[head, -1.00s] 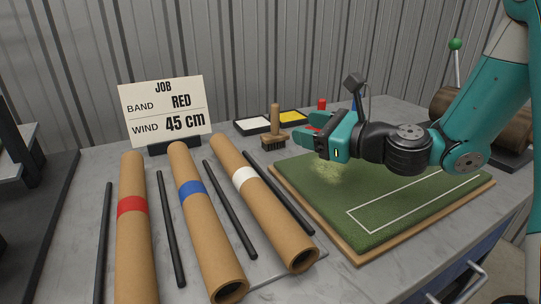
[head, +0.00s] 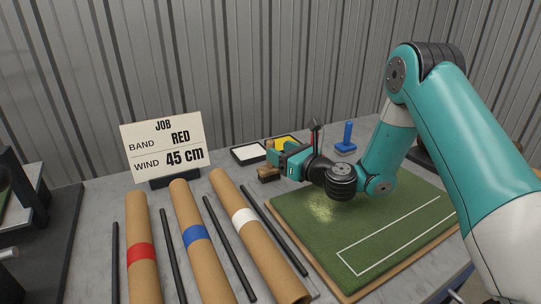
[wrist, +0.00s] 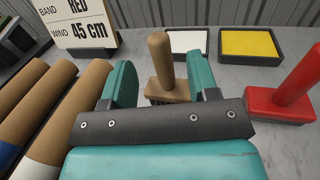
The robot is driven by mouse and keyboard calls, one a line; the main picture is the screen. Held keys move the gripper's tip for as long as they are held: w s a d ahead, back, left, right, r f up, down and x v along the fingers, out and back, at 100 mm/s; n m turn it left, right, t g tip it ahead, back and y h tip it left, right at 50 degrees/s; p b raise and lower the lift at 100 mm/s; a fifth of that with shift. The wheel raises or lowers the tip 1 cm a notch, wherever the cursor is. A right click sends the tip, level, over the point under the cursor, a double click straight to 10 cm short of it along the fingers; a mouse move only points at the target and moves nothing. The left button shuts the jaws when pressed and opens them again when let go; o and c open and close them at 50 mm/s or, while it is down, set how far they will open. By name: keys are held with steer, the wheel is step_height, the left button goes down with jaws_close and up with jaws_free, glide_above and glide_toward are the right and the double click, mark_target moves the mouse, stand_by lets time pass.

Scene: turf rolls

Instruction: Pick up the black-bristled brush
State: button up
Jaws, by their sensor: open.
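The brush, with an upright tan wooden handle and block (wrist: 160,62), stands on the grey table in the wrist view. A little of its dark bristles shows below the block. In the head view, its block (head: 267,174) shows just left of my gripper, which hides much of the rest. My gripper (wrist: 160,70) is open, with one teal finger on each side of the handle in the wrist view. I cannot tell whether the handle is fully between the fingertips or beyond them. In the head view my gripper (head: 279,154) is at the brush.
White (head: 249,152) and yellow (head: 285,142) trays lie behind the brush. A red-handled block (wrist: 290,95) stands to its right, and a blue one (head: 346,137) farther right. Banded tubes (head: 200,245) and black rods lie left. A turf board (head: 400,215) lies in front.

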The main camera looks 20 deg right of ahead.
mark_target(273, 145)
steer(key=p+x, duration=0.1)
steer(key=x, duration=0.1)
steer(key=p+x, duration=0.1)
steer(key=r+p+x, duration=0.1)
steer(key=x, duration=0.1)
steer(key=shift+w+a, duration=0.2)
steer(key=shift+w, duration=0.05)
steer(key=shift+w+a+f, duration=0.1)
steer(key=shift+w+f, duration=0.1)
steer(key=shift+w, duration=0.15)
steer(key=shift+c, duration=0.2)
jaws_close()
